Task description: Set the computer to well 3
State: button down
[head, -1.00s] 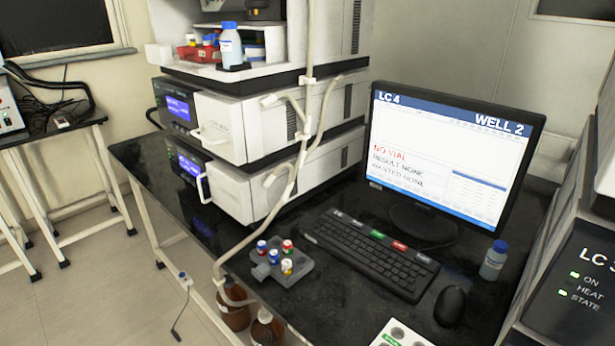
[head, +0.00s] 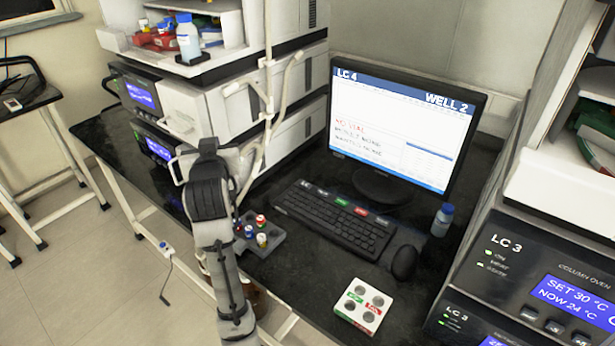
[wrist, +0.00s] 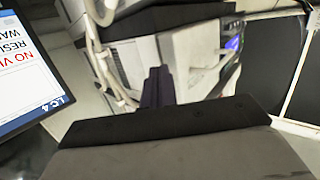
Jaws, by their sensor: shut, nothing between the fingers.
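The computer monitor (head: 400,125) stands on the black bench and shows "LC 4", "WELL 2" and a red "NO VIAL" line, with "NONE" lines below.
A grey rack (head: 266,243) with colour-capped vials sits between my arm and the keyboard. A mouse (head: 404,262), a blue-capped bottle (head: 442,220) and a white holder with round wells (head: 345,312) are to the right. Instrument stacks with hanging tubing flank the bench.

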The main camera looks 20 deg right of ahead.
jog(key=s+d+f+m+g, duration=0.1)
jog(key=d+f+m+g, duration=0.2)
jog(key=d, duration=0.8)
jog(key=s+d+f+m+g, duration=0.1)
jog(key=d+f+m+g, duration=0.1)
jog(key=d+m+g, duration=0.5)
jog(key=d+g, duration=0.4)
jog(key=d, duration=0.1)
jog(key=shift+s+d+f, duration=0.2)
jog(key=shift+s+f, duration=0.1)
jog(key=shift+f, duration=0.1)
jog(key=p, duration=0.2)
send_over(323, 192)
jog(key=f, duration=1.2)
jog(key=shift+s+a, duration=0.25)
jog(key=shift+a, duration=0.15)
jog(key=shift+f, duration=0.8)
jog(key=shift+f, duration=0.1)
